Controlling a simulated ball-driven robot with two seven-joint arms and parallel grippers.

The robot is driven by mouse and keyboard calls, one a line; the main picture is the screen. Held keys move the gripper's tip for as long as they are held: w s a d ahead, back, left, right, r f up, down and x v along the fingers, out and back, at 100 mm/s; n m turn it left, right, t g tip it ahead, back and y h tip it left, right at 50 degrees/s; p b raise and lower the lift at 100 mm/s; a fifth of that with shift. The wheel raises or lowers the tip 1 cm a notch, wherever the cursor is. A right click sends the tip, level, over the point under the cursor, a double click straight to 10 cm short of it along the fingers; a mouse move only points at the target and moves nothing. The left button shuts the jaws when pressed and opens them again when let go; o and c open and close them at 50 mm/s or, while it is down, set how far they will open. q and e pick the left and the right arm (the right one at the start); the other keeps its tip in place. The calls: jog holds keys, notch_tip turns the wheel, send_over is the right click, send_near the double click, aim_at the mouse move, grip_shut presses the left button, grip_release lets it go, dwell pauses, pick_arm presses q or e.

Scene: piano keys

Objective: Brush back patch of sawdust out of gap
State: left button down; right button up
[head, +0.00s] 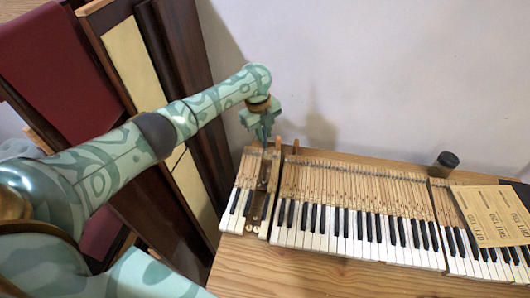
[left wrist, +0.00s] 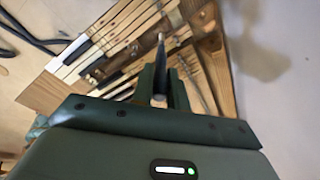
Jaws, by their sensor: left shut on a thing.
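My left gripper (head: 266,128) hangs over the back end of the gap (head: 260,195) in the key row, pointing down. In the left wrist view, my left gripper (left wrist: 161,95) is shut on a slim brush (left wrist: 160,58), whose rounded end shows between the fingers. The gap is a dark slot with brown and metal parts between two groups of keys. I cannot make out the patch of sawdust, nor whether the brush touches anything. My right gripper is not in view.
Piano keys (head: 340,215) lie in a row on a wooden table (head: 300,270). Two upright wooden pieces flank the gap at the back. A dark cup (head: 445,164) stands behind the keys. Grit paper sheets (head: 490,214) lie over the right keys. Tall panels lean at the left.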

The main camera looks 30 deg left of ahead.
pick_arm(q)
jog(key=shift+s+r+p, duration=0.15)
jog(key=shift+r+p, duration=0.1)
jog(key=shift+p, duration=0.15)
jog(key=s+d+r+p, duration=0.2)
jog(key=s+p, duration=0.1)
jog(key=p, duration=0.1)
notch_tip(320, 180, down, 9)
jog(key=b, duration=0.6)
jog(key=shift+s+d+f+b, duration=0.15)
jog(key=shift+s+b, duration=0.2)
jog(key=shift+p, duration=0.3)
jog(key=shift+f+b, duration=0.3)
jog(key=shift+f, duration=0.1)
dwell(0.8)
jog(key=shift+w, duration=0.1)
